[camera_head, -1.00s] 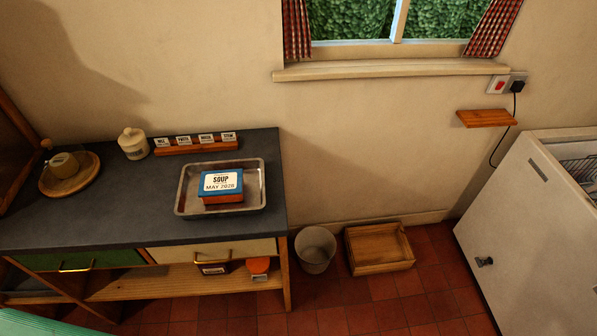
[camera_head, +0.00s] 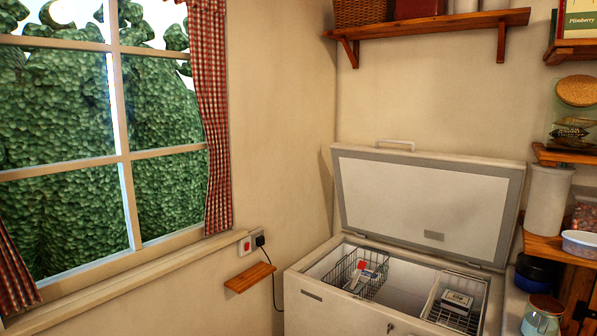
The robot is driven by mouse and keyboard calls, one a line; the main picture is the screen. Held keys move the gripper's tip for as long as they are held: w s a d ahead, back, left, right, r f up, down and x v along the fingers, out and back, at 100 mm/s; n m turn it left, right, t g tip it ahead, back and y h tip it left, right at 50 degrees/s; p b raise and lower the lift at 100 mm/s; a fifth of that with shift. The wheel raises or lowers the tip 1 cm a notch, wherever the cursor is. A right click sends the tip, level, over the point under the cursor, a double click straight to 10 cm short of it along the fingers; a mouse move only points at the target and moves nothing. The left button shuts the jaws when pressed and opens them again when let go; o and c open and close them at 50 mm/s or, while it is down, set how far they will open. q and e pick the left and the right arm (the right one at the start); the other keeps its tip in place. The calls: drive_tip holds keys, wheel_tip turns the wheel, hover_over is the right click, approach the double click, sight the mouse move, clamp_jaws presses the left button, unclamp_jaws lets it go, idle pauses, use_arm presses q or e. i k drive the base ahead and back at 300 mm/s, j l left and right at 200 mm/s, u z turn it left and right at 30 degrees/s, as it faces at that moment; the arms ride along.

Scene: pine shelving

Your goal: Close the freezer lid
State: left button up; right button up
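The white chest freezer (camera_head: 330,309) stands in the corner at the lower right, its lower part cut off by the picture's edge. Its lid (camera_head: 425,202) is open, standing up and leaning back near the wall. A pale handle (camera_head: 395,144) sits on the lid's upper edge. Inside are a wire basket (camera_head: 355,275) with packets at the left and another wire basket (camera_head: 455,318) with a labelled box at the right. Neither of my grippers is in view.
A wall shelf (camera_head: 430,24) with a wicker basket hangs above the lid. Shelving with jars (camera_head: 548,200) stands close at the freezer's right. A small wooden wall ledge (camera_head: 250,277) and a socket with a cord are at its left.

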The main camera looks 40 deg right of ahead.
sight(465, 208)
drive_tip(key=z, duration=2)
drive_tip(key=i+j, duration=0.15)
drive_tip(key=i, duration=0.2)
drive_tip(key=i+j, duration=0.1)
drive_tip(key=i, duration=0.25)
